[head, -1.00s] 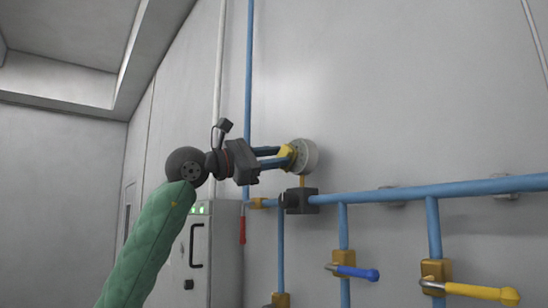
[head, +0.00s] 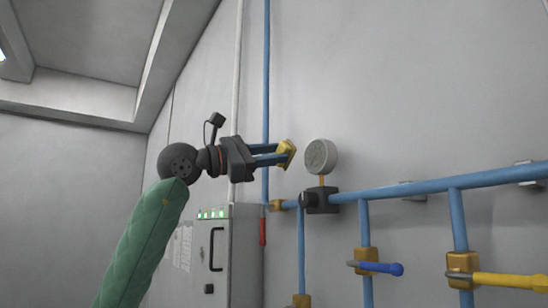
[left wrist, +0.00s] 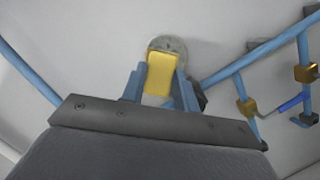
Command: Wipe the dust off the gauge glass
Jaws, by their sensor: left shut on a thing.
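The round gauge (head: 320,156) stands on a short brass stem above the blue pipe in the head view. Its pale face looks greyish; I cannot tell how much dust is on it. My left gripper (head: 280,155) is shut on a yellow pad (head: 287,153), just left of the gauge and apart from it. In the left wrist view, the yellow pad (left wrist: 160,74) sits between the blue fingers and covers the lower middle of the gauge (left wrist: 168,44). My right gripper is not in view.
A blue pipe (head: 430,191) runs right from a black fitting (head: 318,199) below the gauge. Valves with a blue handle (head: 382,268) and a yellow handle (head: 510,281) hang below it.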

